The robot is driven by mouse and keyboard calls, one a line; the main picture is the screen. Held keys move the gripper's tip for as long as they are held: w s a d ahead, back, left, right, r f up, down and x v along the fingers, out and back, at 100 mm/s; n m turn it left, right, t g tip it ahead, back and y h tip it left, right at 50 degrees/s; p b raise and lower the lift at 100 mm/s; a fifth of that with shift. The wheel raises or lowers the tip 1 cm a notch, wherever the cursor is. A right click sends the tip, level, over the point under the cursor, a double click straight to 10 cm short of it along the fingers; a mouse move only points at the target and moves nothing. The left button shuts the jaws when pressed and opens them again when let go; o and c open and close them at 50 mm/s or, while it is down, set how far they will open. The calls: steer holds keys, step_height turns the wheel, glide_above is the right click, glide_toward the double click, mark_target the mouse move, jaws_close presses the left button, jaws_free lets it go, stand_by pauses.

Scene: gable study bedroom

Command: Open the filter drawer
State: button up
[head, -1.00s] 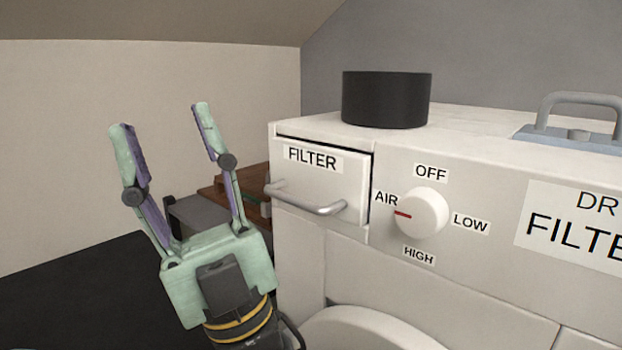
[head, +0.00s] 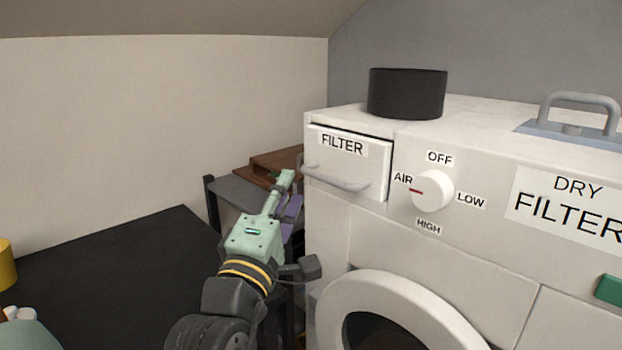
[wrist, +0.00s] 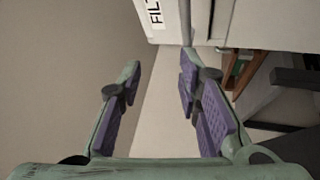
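The filter drawer (head: 353,158) is a white front labelled FILTER at the dryer's upper left corner. It looks about flush, with a dark gap along its top and right edges. Its grey bar handle (head: 336,179) runs across the lower front. My gripper (head: 288,190) is left of the handle, apart from it, and seen nearly edge-on. In the wrist view my gripper (wrist: 160,75) is open and empty, its purple pads wide apart. Beyond the fingertips are part of the drawer front (wrist: 168,32) and the handle (wrist: 186,22).
The white dryer (head: 450,262) has a dial (head: 432,190) right of the drawer. A black cylinder (head: 407,95) and a blue-grey handled piece (head: 570,135) are on top. A brown wooden piece (head: 272,163) stands behind my gripper. A black surface (head: 110,260) spreads at left.

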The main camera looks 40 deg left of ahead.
mark_target(325, 175)
steer(key=w+h, duration=0.1)
steer(key=w, duration=0.2)
steer(key=w+h+p, duration=0.1)
steer(key=w, duration=0.3)
steer(key=w+h+p, duration=0.1)
steer(key=w, duration=0.2)
steer(key=shift+w+a+f, duration=0.3)
steer(key=shift+a, duration=0.1)
steer(key=shift+c, duration=0.5)
jaws_close()
